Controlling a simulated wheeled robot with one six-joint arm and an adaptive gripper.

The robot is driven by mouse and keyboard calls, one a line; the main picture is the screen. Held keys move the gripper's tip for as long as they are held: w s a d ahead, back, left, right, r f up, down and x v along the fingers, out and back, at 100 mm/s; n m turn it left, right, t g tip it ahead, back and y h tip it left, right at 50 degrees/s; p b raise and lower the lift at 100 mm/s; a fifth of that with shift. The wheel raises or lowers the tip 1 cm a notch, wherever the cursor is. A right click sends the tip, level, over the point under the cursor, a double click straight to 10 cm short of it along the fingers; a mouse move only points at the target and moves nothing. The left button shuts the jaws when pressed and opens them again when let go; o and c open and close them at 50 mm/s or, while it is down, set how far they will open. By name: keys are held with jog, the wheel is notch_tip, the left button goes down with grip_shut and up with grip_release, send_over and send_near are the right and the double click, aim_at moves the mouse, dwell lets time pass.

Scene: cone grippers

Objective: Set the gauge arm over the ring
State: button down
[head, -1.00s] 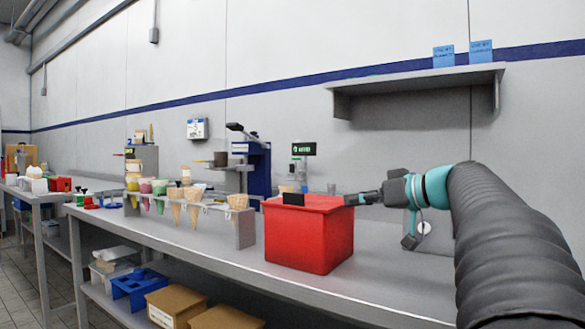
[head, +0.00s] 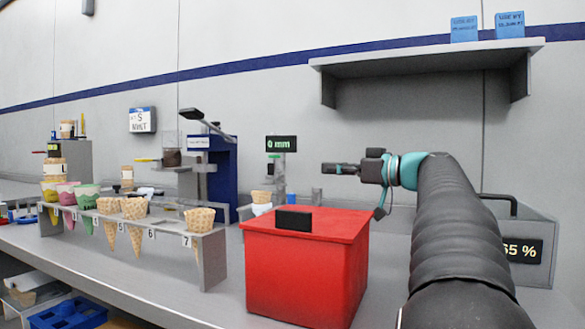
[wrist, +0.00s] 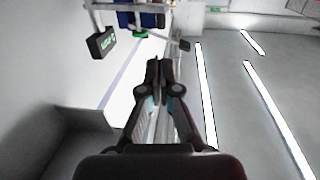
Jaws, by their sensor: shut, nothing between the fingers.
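A display reading "0 mm" (head: 281,144) stands on a stand behind the red box; it looks like the gauge. I cannot make out the gauge arm. No ring can be made out; the red box hides part of the bench below the gauge. A small cone (head: 261,198) shows beside the gauge's foot. My gripper (head: 324,168) is shut and empty, above the red box and right of the display. Its fingertips also show in the wrist view (wrist: 159,66).
The red box (head: 305,265) stands close in front on the bench. A rack (head: 212,260) of cones is at left, with a blue press (head: 223,170) behind. A grey bin marked percent (head: 520,230) is at right. A shelf (head: 425,60) hangs above. Air around the gripper looks clear.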

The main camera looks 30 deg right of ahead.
aim_at(273, 166)
jog(key=p+x, duration=0.2)
jog(key=x, duration=1.1)
jog(key=shift+w+a, duration=0.2)
jog(key=shift+a, duration=0.05)
